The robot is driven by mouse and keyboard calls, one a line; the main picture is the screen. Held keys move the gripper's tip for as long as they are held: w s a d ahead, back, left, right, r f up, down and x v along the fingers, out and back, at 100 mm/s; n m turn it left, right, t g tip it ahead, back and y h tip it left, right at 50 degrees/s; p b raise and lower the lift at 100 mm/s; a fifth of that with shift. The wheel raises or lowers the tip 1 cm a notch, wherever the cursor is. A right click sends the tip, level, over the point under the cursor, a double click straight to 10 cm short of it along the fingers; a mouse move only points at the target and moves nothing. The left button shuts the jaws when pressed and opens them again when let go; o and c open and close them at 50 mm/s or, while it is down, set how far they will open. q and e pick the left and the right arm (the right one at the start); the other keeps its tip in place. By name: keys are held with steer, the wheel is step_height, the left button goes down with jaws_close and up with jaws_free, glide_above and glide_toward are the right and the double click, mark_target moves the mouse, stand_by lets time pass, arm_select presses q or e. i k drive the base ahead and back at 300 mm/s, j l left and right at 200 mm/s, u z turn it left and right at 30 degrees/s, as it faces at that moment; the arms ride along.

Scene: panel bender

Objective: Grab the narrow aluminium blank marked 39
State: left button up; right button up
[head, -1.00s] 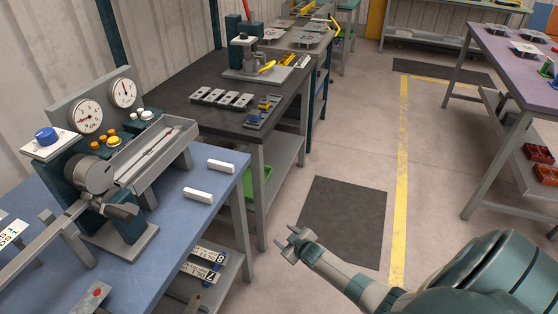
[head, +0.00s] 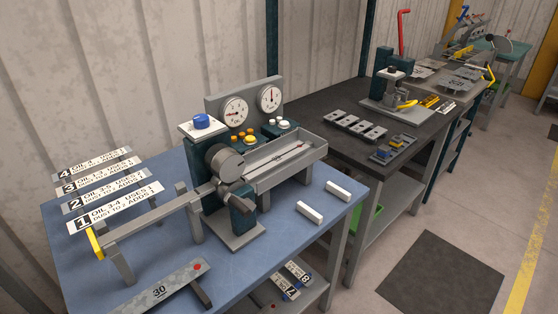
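No blank that I can clearly read as 39 shows in the head view. Flat grey plates (head: 459,84) with dark marks lie on the far bench, too small to read surely. A grey bar (head: 182,281) at the front of the blue table bears a number that looks like 30 and a red dot. Neither of my grippers is in view.
The blue table (head: 290,255) holds a gauge machine (head: 232,222), two white blocks (head: 311,213) and numbered label strips (head: 112,208). A dark bench (head: 310,108) stands behind it, with a slotted block (head: 355,125) and a press. Floor at right is clear around a dark mat (head: 440,273).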

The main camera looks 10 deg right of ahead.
mark_target(255, 170)
steer(key=l+u, duration=0.1)
steer(key=u, duration=0.3)
steer(key=i+l+u, duration=0.1)
steer(key=l+u, duration=0.45)
steer(key=l, duration=0.15)
steer(key=k+l+u, duration=0.1)
steer(key=l+u, duration=0.3)
steer(key=l, duration=2.35)
steer(key=k+l, duration=0.15)
steer(key=l, duration=0.8)
